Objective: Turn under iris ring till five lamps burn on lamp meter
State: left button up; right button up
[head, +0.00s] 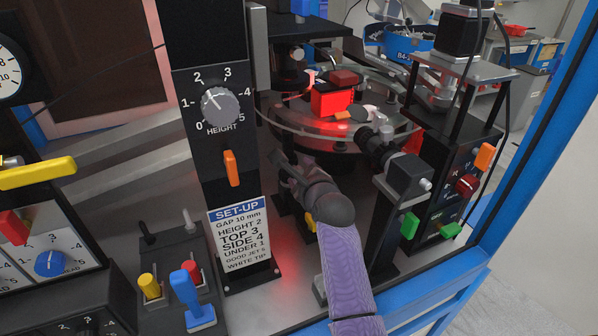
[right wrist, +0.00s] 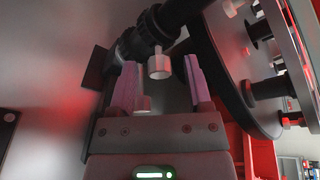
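In the right wrist view a dark lens barrel (right wrist: 150,35) comes down from the top. A short pale metal stub (right wrist: 159,66) sticks out below it; I cannot tell for sure whether it belongs to the under iris ring. My right gripper (right wrist: 161,68) is open, with its two purple-grey fingers on either side of the stub and gaps visible to both. In the head view my right gripper (head: 285,170) reaches in below the round glass table, partly hidden by its own wrist. I cannot make out the lamp meter in either view. My left gripper is not in view.
The glass turntable (head: 300,129) carries a red block (head: 330,103). A side camera (head: 402,172) on a post stands right of my arm. The height dial panel (head: 221,103) and the set-up card (head: 240,236), reading "UNDER 1", stand left. A blue frame rail (head: 430,296) edges the front.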

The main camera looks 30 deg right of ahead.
grip_shut()
jog(key=shift+d+r+n+y+p, duration=0.2)
jog(key=shift+n+y+p, duration=0.15)
jog(key=shift+p, duration=0.3)
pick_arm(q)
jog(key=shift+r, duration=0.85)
pick_arm(e)
jog(key=shift+d+f+n+y, duration=0.2)
jog(key=shift+n+y, duration=0.25)
jog(key=shift+y, duration=0.3)
grip_release()
pick_arm(q)
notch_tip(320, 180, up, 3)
jog(key=p, duration=0.3)
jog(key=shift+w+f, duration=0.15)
pick_arm(e)
jog(key=v, duration=0.7)
jog(key=shift+s, duration=0.2)
